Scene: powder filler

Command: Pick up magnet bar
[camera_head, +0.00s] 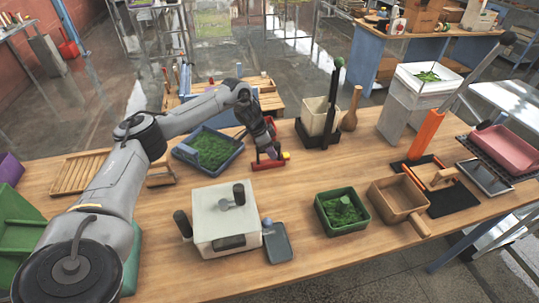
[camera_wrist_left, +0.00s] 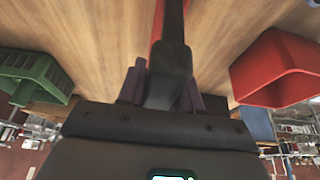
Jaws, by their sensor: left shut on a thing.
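My left gripper (camera_head: 272,151) reaches over the middle of the wooden table, at a small red holder (camera_head: 267,164) with a yellow end. In the left wrist view its fingers (camera_wrist_left: 160,88) are shut on a dark bar, which I take to be the magnet bar (camera_wrist_left: 172,50). The bar runs away from the palm between the fingers. A red strip (camera_wrist_left: 157,22) shows beside it. In the head view the gripper hides most of the bar, and I cannot tell whether it is clear of the holder. My right gripper is not in view.
A blue tray of green material (camera_head: 209,168) stands left of the gripper. A white box with dark knobs (camera_head: 222,242) is in front. A pale bin on a black stand (camera_head: 318,137) is to the right. A green tub (camera_head: 320,221) and brown scoop box (camera_head: 376,204) stand front right.

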